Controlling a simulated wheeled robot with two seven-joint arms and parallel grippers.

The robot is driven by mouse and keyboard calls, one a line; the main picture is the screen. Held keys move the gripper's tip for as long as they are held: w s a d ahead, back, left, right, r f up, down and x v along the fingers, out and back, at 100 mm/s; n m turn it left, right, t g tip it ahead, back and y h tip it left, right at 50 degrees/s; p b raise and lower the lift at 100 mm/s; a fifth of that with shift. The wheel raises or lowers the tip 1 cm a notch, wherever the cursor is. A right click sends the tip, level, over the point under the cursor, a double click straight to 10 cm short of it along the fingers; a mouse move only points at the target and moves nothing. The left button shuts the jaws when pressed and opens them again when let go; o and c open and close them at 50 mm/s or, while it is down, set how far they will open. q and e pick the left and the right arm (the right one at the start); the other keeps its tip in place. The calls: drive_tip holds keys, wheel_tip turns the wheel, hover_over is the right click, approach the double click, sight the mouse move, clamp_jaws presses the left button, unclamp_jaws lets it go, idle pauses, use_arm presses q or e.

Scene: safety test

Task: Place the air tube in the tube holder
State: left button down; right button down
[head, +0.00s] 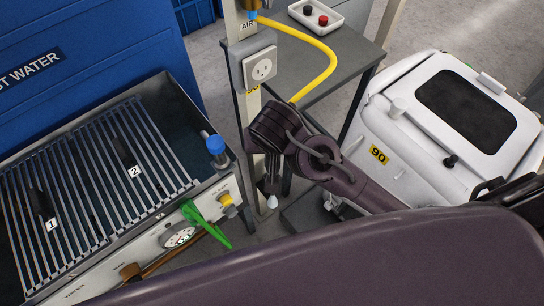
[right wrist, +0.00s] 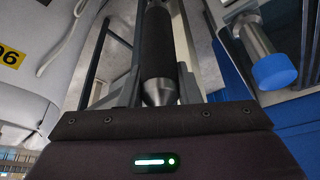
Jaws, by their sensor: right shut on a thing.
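The air tube is a yellow hose (head: 330,62) running from the post marked AIR, over the grey side table, to behind my right wrist. My right gripper (head: 270,184) points down between the tank and the white machine. It is shut on the tube's black handle, whose pale metal tip (head: 272,201) shows below it. In the right wrist view the black handle (right wrist: 158,45) with its silver cone end lies between the fingers of the gripper (right wrist: 153,75). I cannot make out for certain which part is the tube holder. My left gripper is not in view.
A blue-capped metal cylinder (head: 216,150) stands at the tank corner, left of my right gripper. A tank with a grate (head: 85,185) and a green lever (head: 205,222) are at left. A socket box (head: 254,65) is on the post. A white machine (head: 440,130) stands at right.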

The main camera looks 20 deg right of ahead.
drive_tip(key=w+d+p, duration=0.1)
drive_tip(key=w+d, duration=0.1)
drive_tip(key=w, duration=0.4)
wheel_tip(320, 180, down, 18)
drive_tip(key=shift+w+p, duration=0.2)
drive_tip(key=shift+p, duration=0.25)
drive_tip(key=shift+a, duration=0.1)
drive_tip(key=c, duration=1.1)
unclamp_jaws()
drive_tip(key=shift+f, duration=0.15)
drive_tip(key=shift+o, duration=0.2)
